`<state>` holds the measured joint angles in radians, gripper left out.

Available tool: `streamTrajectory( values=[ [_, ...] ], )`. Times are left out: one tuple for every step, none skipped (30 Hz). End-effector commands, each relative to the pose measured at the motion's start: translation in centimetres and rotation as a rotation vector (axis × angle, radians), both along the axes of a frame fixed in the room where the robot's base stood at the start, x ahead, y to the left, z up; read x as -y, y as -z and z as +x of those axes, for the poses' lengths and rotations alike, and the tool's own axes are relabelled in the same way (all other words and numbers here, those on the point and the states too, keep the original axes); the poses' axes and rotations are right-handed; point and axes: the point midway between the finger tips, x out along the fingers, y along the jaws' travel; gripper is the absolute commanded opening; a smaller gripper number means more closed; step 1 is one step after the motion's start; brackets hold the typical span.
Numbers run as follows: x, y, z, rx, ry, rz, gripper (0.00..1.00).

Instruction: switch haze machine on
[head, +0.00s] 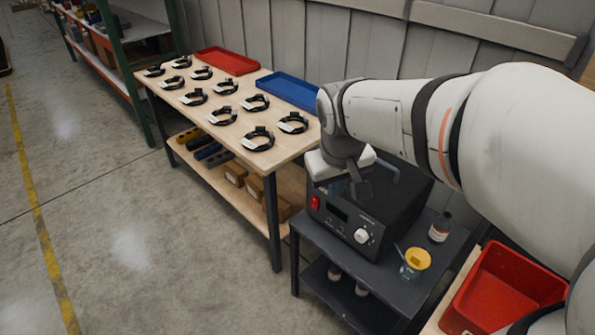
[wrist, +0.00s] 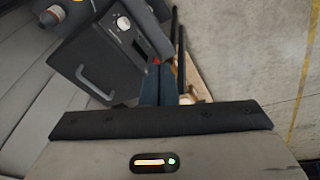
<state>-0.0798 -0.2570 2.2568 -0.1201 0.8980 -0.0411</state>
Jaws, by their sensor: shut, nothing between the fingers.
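The haze machine (head: 340,222) is a black box with a handle on top, standing on a small dark table. Its front panel has a red rocker switch (head: 315,203) at the left, a dark display and a white knob (head: 361,236). My gripper (head: 360,190) is shut and empty, over the front top edge of the machine. In the wrist view the shut fingertips (wrist: 159,76) appear just below the red switch (wrist: 156,61), partly covering it. I cannot tell whether they touch it, or which way the rocker is set. The machine (wrist: 90,62) also shows its handle there.
A brown bottle (head: 440,227) and a yellow-topped cup (head: 416,261) stand on the dark table (head: 392,283), right of the machine. A red bin (head: 505,285) is further right. A wooden bench (head: 218,137) with strapped rings and trays stands left. The floor in front is clear.

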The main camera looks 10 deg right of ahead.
Motion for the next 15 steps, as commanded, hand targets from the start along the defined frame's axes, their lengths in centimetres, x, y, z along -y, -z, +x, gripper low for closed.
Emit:
streamTrajectory(
  values=[
    [-0.2,3.4,2.5,-0.019,-0.033,-0.024,0.0],
    [-0.4,4.3,3.8,-0.025,-0.051,-0.039,0.0],
    [-0.6,5.7,5.5,-0.034,-0.079,-0.059,0.0],
    [-0.8,6.8,6.8,-0.04,-0.099,-0.073,0.0],
    [-0.9,7.9,8.1,-0.047,-0.118,-0.088,0.0],
    [-1.2,9.5,9.9,-0.055,-0.144,-0.106,0.0],
    [-1.4,10.8,11.2,-0.063,-0.165,-0.121,0.0],
    [-1.7,12.1,12.4,-0.068,-0.185,-0.134,0.0],
    [-2.1,13.9,14.1,-0.077,-0.211,-0.154,0.0],
    [-2.3,15.2,15.3,-0.082,-0.231,-0.167,0.0],
    [-2.6,16.6,16.4,-0.088,-0.251,-0.181,0.0],
    [-3.0,18.3,17.9,-0.096,-0.274,-0.196,0.0],
    [-3.2,19.6,18.9,-0.101,-0.292,-0.209,0.0],
    [-3.5,20.8,19.8,-0.106,-0.309,-0.22,0.0],
    [-3.8,22.2,20.8,-0.111,-0.329,-0.234,0.0]
  ],
)
